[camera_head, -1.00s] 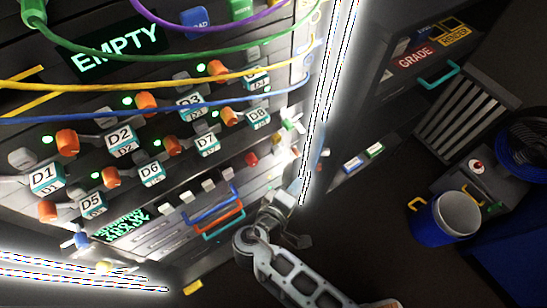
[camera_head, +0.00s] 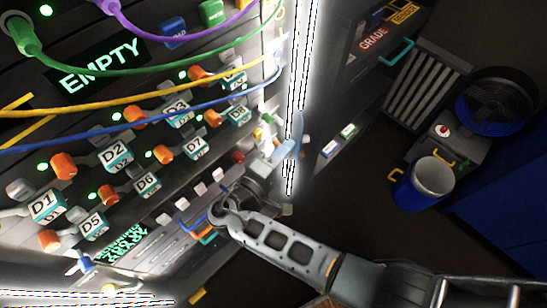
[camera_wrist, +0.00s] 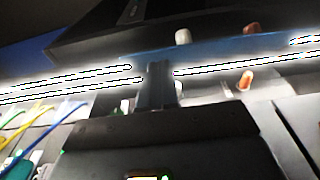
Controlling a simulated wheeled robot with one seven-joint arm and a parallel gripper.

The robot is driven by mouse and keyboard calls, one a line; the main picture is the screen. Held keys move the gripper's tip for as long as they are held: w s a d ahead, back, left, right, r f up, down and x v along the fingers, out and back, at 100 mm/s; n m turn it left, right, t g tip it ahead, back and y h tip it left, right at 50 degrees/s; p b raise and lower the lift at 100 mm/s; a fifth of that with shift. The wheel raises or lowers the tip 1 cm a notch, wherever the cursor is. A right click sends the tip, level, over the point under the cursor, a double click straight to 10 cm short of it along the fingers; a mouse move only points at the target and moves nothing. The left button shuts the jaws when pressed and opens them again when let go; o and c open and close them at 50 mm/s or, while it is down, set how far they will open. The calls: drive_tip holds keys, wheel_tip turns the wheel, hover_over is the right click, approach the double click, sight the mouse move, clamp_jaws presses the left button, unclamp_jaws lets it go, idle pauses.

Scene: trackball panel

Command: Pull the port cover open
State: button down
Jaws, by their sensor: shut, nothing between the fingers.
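I cannot pick out the port cover with certainty in either view. My gripper (camera_wrist: 157,85) shows in the wrist view as a dark, narrow, blurred pair of fingers, shut with nothing between them. It points toward a bright light strip and a blue band behind it. In the head view my arm reaches in from the lower right, and its end is beside the right edge of the panel (camera_head: 85,185), near the bright vertical light strip. Small pale and bluish parts there overlap my wrist, so contact cannot be told.
Orange knobs (camera_head: 64,166) and labelled blocks fill the panel. Green (camera_head: 150,68), yellow and blue cables cross it. At right stand a blue bucket (camera_head: 408,190), a round black fan (camera_head: 498,100) and a slatted grey bin (camera_head: 425,90). Dark floor lies open between panel and bucket.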

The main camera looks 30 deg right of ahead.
sight(301, 137)
drive_tip(key=shift+x, duration=1.1)
drive_tip(key=shift+s, duration=0.1)
drive_tip(key=shift+s+d+r+n+t+y+p, duration=0.1)
drive_tip(key=shift+s+d+n+t+y+p, duration=0.1)
drive_tip(key=shift+d+n+t+y+p, duration=0.25)
drive_tip(key=shift+s+d+n+t+y+p, duration=0.15)
drive_tip(key=shift+s+n+t+p, duration=0.15)
drive_tip(key=shift+t+p, duration=0.3)
drive_tip(key=shift+s+d+b, duration=0.15)
drive_tip(key=shift+s+d, duration=0.05)
drive_tip(key=shift+d, duration=0.6)
drive_tip(key=shift+s+d+b, duration=0.15)
drive_tip(key=shift+s+d, duration=0.1)
drive_tip(key=shift+d, duration=0.65)
